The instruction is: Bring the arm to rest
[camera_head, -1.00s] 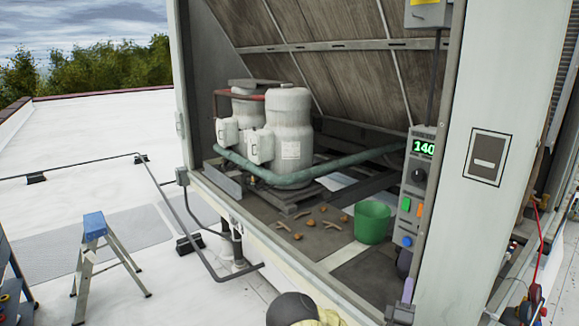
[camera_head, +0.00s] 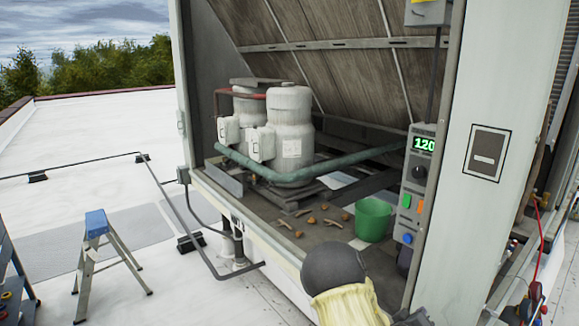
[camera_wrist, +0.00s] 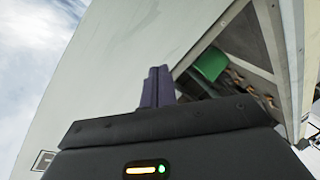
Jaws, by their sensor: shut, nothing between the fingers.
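My gripper (camera_wrist: 155,88) shows in the wrist view as two dark purple fingers pressed together, with nothing between them. Behind the fingers is a pale panel, with the open cabinet bay to their right. In the head view my arm reaches in from the bottom edge, its dark round joint and yellow sleeve in front of the cabinet's lower edge. The fingers cannot be made out there.
A green bucket (camera_head: 373,220) stands on the cabinet floor beside several small brown pieces (camera_head: 310,220). A control panel (camera_head: 413,190) with a lit display reading 120 is to its right. White tanks (camera_head: 288,135) stand further in. A stepladder (camera_head: 97,250) is on the roof at left.

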